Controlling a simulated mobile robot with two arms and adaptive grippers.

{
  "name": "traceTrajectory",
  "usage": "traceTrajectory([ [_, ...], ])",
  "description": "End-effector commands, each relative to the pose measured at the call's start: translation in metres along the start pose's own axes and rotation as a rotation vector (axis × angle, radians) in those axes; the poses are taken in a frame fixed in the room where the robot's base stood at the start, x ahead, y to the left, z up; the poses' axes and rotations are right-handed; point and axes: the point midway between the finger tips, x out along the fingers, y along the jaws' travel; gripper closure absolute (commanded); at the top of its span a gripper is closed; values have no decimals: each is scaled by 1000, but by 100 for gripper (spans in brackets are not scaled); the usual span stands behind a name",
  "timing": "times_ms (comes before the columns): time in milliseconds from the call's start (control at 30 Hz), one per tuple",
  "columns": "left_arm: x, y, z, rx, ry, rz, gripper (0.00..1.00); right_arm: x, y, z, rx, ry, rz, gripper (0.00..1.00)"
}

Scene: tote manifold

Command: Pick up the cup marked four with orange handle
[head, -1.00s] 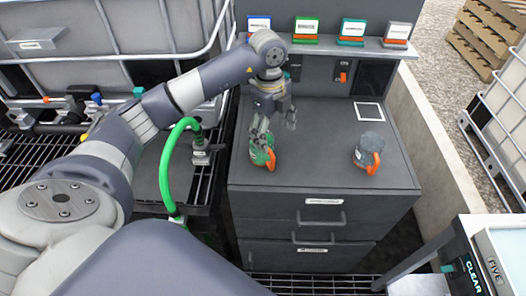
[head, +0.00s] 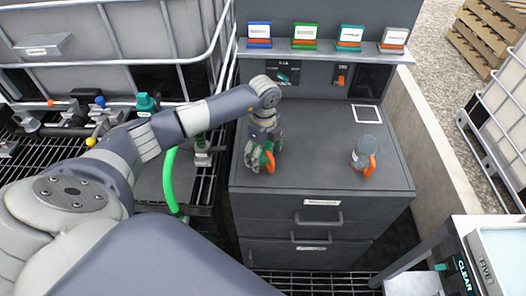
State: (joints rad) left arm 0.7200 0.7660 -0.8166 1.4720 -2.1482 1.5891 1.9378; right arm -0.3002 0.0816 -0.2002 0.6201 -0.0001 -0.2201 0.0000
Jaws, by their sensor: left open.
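Two cups with orange handles are on the dark cabinet top (head: 315,180). One cup (head: 269,158) is green with an orange handle and is partly hidden by my left gripper. The other cup (head: 365,152) is grey, with its orange handle towards the front right, and stands apart to the right. Any number on either cup is too small to read. My left gripper (head: 260,158) is open, low at the green cup, with its fingers around or beside it; I cannot tell which. My right gripper is not in view.
A shelf (head: 325,48) with several coloured label stands runs behind the cabinet top. A green hose (head: 168,182) hangs left of the cabinet. A low concrete wall (head: 425,150) borders the right. The cabinet top between the cups is clear.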

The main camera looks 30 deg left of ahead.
Motion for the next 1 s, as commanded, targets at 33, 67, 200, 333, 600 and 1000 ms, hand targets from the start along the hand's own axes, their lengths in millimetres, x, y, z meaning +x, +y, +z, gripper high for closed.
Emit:
traceTrajectory([
  [33,2,0,0,0,0,1,21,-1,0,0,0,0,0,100],
  [67,3,0,0,0,0,0,21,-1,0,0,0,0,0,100],
  [200,3,0,0,0,-1,-1,21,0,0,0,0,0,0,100],
  [333,3,0,0,0,0,-1,41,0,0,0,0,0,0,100],
  [600,2,0,0,0,-1,-1,70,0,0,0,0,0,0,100],
  [1000,-8,-1,1,0,-1,-5,70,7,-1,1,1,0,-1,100],
])
